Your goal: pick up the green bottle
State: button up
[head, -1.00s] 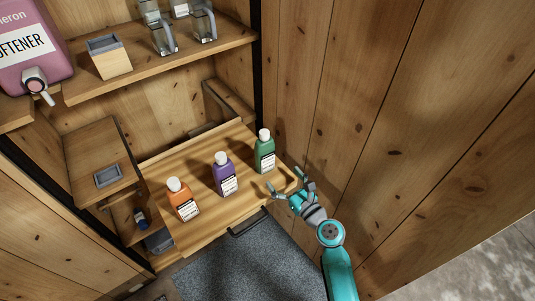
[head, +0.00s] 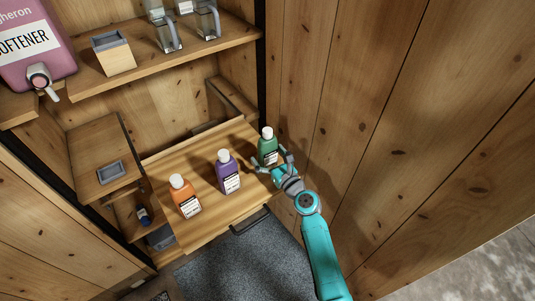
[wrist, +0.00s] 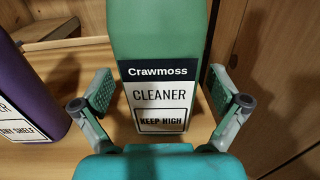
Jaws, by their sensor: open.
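The green bottle (head: 268,147) with a white cap stands upright at the right end of the wooden board. In the wrist view the green bottle (wrist: 158,40) fills the middle, with a label reading "Crawmoss CLEANER KEEP HIGH". My gripper (head: 275,164) is open at the front of the bottle. In the wrist view my gripper's (wrist: 160,95) two fingers stand on either side of the bottle's lower part, with a gap visible on each side. The bottle's cap is out of the wrist view.
A purple bottle (head: 228,174) stands left of the green one, and an orange bottle (head: 184,197) farther left. A plank wall (head: 340,110) rises close on the right.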

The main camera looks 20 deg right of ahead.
jog(key=c, duration=1.8)
jog(key=shift+r, duration=0.1)
